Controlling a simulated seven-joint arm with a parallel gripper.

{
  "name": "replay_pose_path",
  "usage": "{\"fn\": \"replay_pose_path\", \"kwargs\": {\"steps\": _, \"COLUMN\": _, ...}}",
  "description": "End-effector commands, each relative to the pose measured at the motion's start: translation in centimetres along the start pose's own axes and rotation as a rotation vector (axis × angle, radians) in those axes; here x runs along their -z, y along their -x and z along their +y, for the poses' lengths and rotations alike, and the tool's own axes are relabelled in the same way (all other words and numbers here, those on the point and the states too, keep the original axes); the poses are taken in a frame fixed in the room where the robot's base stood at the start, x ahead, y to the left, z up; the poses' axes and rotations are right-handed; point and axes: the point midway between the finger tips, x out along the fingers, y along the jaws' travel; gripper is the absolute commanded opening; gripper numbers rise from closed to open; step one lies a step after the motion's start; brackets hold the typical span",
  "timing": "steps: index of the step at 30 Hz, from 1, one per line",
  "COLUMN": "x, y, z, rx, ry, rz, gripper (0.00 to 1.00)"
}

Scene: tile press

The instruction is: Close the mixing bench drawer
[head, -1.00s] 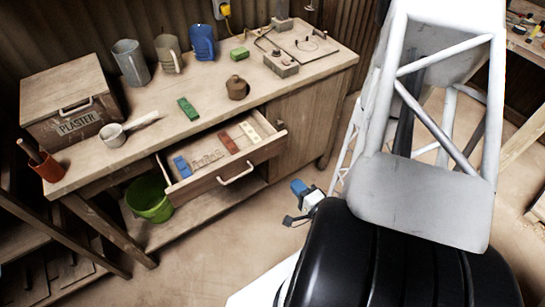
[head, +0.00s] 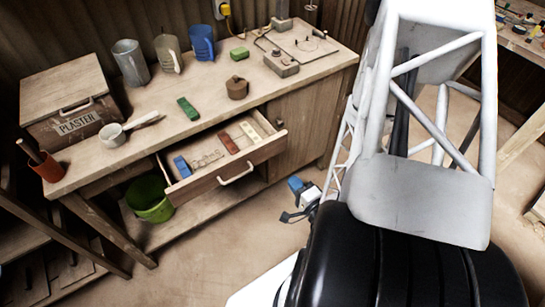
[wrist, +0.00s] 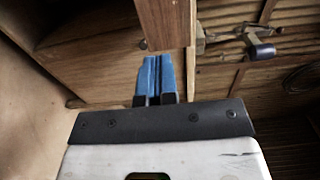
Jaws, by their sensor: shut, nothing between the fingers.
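The mixing bench drawer (head: 205,190) stands pulled out from the front of the wooden bench (head: 160,135). Its pale handle (head: 237,175) is on the drawer front. Inside lie a blue block (head: 182,167), a red-brown block (head: 229,143), a pale strip (head: 250,132) and a wire-like piece (head: 206,160). My gripper (wrist: 155,75) shows two blue fingers pressed together and empty in the wrist view, with wooden panels beyond them. In the head view its blue end (head: 296,184) is low, to the right of the drawer and apart from it.
A green bucket (head: 150,198) stands under the drawer. The floor before the drawer is clear.

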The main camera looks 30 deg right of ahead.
Motion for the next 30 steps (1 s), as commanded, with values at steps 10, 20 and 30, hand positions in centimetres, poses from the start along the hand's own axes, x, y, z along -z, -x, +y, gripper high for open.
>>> {"fn": "replay_pose_path", "kwargs": {"steps": 10, "x": -0.1, "y": -2.0, "z": 0.0, "rx": 0.001, "ry": 0.000, "rz": -0.002, "gripper": 0.00}}
{"fn": "replay_pose_path", "kwargs": {"steps": 20, "x": -0.1, "y": -4.0, "z": 0.0, "rx": 0.002, "ry": 0.000, "rz": -0.002, "gripper": 0.00}}
{"fn": "replay_pose_path", "kwargs": {"steps": 30, "x": -0.1, "y": -6.4, "z": 0.0, "rx": 0.001, "ry": 0.000, "rz": -0.002, "gripper": 0.00}}
